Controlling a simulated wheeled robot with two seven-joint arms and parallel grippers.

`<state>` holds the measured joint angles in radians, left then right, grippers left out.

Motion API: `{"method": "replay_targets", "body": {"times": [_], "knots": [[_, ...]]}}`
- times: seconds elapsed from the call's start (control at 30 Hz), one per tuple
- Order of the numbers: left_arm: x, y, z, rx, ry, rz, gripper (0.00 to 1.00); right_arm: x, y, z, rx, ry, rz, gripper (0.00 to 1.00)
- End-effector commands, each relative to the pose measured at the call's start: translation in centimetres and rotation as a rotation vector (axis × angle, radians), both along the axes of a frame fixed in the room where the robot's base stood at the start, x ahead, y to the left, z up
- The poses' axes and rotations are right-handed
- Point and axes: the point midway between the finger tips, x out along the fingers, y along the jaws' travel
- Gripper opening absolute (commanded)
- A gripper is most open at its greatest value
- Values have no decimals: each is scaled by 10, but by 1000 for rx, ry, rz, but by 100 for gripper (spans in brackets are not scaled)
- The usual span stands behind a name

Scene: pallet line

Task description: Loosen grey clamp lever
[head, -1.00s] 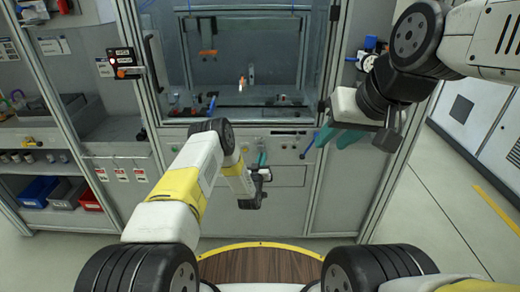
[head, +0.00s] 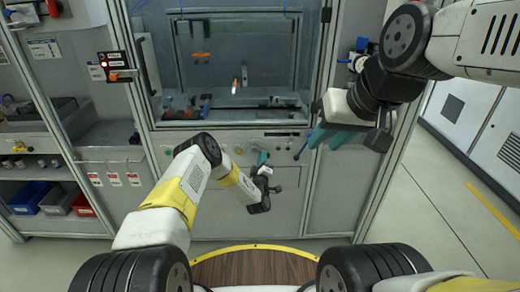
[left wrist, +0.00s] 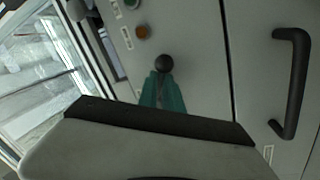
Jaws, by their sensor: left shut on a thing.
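My left gripper (head: 262,157) is at the grey front panel below the cabinet window, with its teal fingers pointing at the panel. In the left wrist view the teal fingers (left wrist: 162,92) are closed together at a round black knob (left wrist: 164,62) in front of the panel. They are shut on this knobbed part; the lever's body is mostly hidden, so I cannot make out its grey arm. My right gripper (head: 328,138) hangs at the cabinet's right post, its teal fingers apart and empty.
An orange button (left wrist: 143,32) and a black door handle (left wrist: 290,85) flank the knob in the wrist view. Shelves with a blue bin (head: 29,197) stand left. Floor at right is clear.

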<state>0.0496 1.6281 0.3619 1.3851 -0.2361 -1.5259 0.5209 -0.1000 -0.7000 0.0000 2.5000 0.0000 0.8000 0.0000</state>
Motion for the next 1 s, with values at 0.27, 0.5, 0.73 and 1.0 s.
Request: {"method": "replay_targets", "body": {"times": [0.27, 0.5, 0.73, 1.0], "knots": [[-6, -11, -7, -44, 20, -21, 0, 0, 0, 0, 0, 0, 0, 32], [-7, -13, -6, -47, 19, -23, 0, 0, 0, 0, 0, 0, 0, 32], [-7, -13, -6, -47, 18, -25, 31, 0, 0, 0, 0, 0, 0, 32], [-4, -8, -3, -46, 10, -14, 39, 0, 0, 0, 0, 0, 0, 32]]}}
